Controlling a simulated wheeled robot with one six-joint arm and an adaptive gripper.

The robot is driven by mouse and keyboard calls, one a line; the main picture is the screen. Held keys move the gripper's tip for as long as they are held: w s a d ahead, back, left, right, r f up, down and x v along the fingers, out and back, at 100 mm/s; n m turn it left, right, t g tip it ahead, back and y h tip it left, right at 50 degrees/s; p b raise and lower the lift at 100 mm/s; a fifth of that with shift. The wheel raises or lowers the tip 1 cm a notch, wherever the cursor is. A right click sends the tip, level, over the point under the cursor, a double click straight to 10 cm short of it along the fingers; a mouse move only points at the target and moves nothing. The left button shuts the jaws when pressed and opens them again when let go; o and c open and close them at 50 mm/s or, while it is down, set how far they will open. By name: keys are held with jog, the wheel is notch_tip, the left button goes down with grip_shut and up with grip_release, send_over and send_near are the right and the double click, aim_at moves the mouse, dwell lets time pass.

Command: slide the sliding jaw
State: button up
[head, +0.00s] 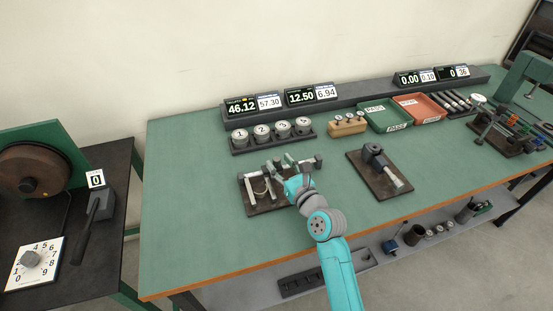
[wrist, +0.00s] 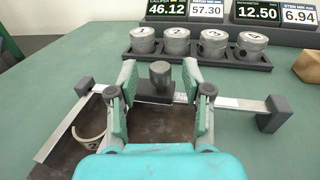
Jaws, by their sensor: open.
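My gripper (wrist: 160,72) is open, with one finger on each side of the dark upright knob (wrist: 160,72) of the sliding jaw (wrist: 152,98). Whether either finger touches the knob cannot be told. The sliding jaw sits on a pale caliper beam (wrist: 232,103) with a dark end block (wrist: 275,113) at right. A long pale fixed jaw (wrist: 62,120) stands at left. A curved pale piece marked 2 (wrist: 92,138) lies beside it on the dark base plate. In the head view my gripper (head: 284,168) hangs over the caliper fixture (head: 250,200) and partly hides it.
Several numbered round pieces stand in a dark rack (head: 273,145) behind, below readouts (head: 255,104) showing 46.12 and 57.30. Another fixture (head: 380,175) is to the right. A green tray (head: 385,116) and an orange tray (head: 418,108) stand farther back. The front-left bench top is clear.

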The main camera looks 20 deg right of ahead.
jog(key=shift+w+a, duration=0.2)
jog(key=shift+w, duration=1.05)
jog(key=shift+c, duration=0.2)
grip_shut()
